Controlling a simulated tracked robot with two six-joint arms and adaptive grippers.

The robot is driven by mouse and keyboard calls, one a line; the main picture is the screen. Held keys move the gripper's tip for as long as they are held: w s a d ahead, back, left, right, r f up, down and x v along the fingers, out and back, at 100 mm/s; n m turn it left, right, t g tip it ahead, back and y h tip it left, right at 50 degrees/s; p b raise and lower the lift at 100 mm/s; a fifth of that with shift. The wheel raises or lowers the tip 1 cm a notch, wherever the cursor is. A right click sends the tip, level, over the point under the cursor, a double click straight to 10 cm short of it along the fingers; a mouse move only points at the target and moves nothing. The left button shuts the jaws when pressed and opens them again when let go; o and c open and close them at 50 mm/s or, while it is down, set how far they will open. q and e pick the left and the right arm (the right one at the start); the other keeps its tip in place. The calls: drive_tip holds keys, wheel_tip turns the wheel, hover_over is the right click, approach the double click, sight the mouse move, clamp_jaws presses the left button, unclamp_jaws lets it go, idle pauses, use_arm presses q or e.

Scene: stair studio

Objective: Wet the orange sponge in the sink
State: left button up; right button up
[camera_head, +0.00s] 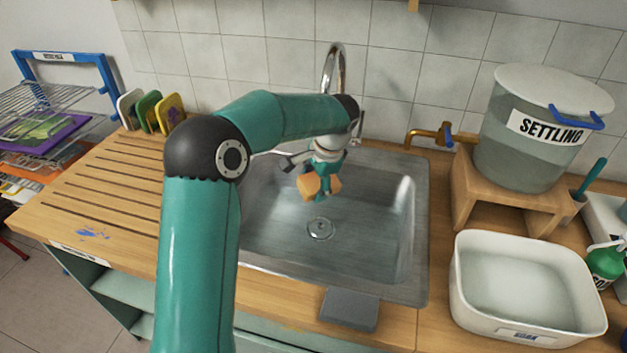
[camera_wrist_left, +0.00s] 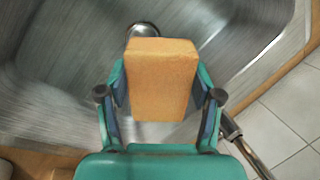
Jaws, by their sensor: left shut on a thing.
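The orange sponge (camera_head: 310,185) is a small block held over the metal sink (camera_head: 375,215) in the head view. My left gripper (camera_head: 322,184) is shut on it, partly hiding it. In the left wrist view the sponge (camera_wrist_left: 162,80) sits between the two fingers of the left gripper (camera_wrist_left: 160,95), with the sink basin (camera_wrist_left: 60,60) behind it. The faucet (camera_head: 334,70) stands at the back of the sink, and my arm hides part of it. I cannot see any water running. My right gripper is not in view.
A settling bucket (camera_head: 525,125) with a brass tap stands on a wooden stand (camera_head: 500,195) to the right. A white tub (camera_head: 525,290) sits in front of it. Several coloured sponges or boards (camera_head: 150,112) stand at the back left. A grey block (camera_head: 349,309) lies at the sink's front edge.

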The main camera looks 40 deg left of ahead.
sight(311, 179)
use_arm(q)
wheel_tip(311, 179, down, 4)
drive_tip(key=b, duration=0.2)
drive_tip(key=shift+b, duration=0.35)
wheel_tip(311, 179, down, 7)
drive_tip(key=b, duration=0.5)
drive_tip(key=shift+f, duration=0.15)
drive_tip(key=shift+r, duration=0.2)
drive_tip(key=shift+r+p, duration=4.65)
drive_tip(key=shift+r, duration=0.9)
wheel_tip(311, 179, up, 4)
drive_tip(key=p, duration=0.3)
drive_tip(key=shift+f, duration=0.1)
